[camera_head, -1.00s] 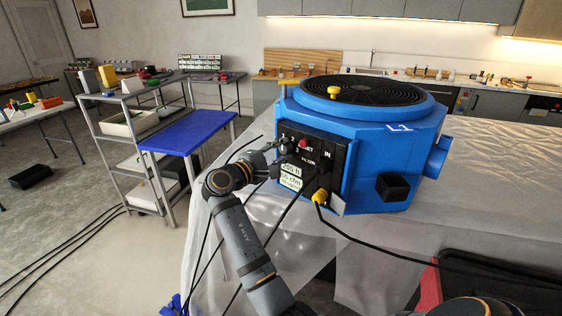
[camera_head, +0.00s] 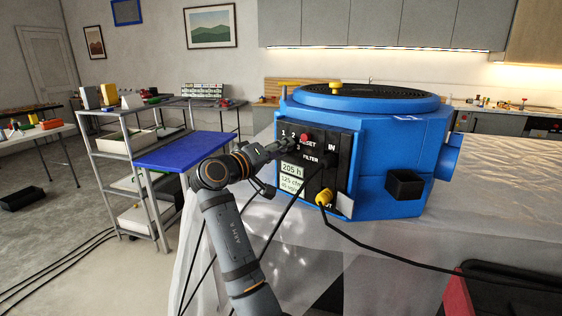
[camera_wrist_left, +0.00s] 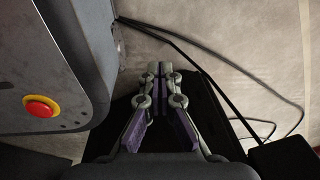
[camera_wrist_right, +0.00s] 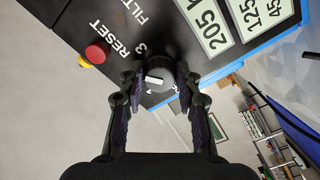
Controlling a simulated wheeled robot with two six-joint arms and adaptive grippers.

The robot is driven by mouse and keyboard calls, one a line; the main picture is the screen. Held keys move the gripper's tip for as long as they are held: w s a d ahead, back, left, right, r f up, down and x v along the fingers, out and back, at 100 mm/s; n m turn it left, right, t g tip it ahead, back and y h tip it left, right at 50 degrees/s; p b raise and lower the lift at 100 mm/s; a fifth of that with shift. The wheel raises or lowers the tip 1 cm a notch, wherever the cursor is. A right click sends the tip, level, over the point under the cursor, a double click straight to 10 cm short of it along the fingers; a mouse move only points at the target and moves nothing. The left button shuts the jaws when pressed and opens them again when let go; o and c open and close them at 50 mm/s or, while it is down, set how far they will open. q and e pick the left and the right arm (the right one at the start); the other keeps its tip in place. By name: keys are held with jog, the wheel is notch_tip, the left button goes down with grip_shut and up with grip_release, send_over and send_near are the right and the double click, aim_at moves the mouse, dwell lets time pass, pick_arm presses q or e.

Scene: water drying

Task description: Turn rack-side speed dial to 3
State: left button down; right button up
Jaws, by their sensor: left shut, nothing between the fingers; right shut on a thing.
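A blue drying machine (camera_head: 385,150) with a black control panel (camera_head: 345,150) stands on a sheet-covered table. In the right wrist view, the speed dial (camera_wrist_right: 166,72) is a dark round knob with a white pointer bar. A 3 and part of another digit are printed beside it. My right gripper (camera_wrist_right: 158,84) is shut on the dial, one finger on each side. In the head view that gripper (camera_head: 286,147) reaches the panel's upper left and hides the dial. I cannot tell which number the pointer marks. My left gripper (camera_wrist_left: 160,72) is shut and empty above the floor.

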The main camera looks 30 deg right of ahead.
pick_arm(q)
jog(key=w+b, duration=0.5)
jog(key=w, duration=0.5)
jog(key=shift+d+f+b, duration=0.2)
jog(key=shift+f+b, duration=0.2)
pick_arm(e)
jog(key=shift+w+m, duration=0.1)
jog(key=shift+m, duration=3.5)
pick_arm(q)
jog(key=shift+w, duration=0.15)
pick_arm(e)
jog(key=o, duration=1.1)
jog(key=shift+f, duration=0.1)
jog(key=shift+o, duration=0.2)
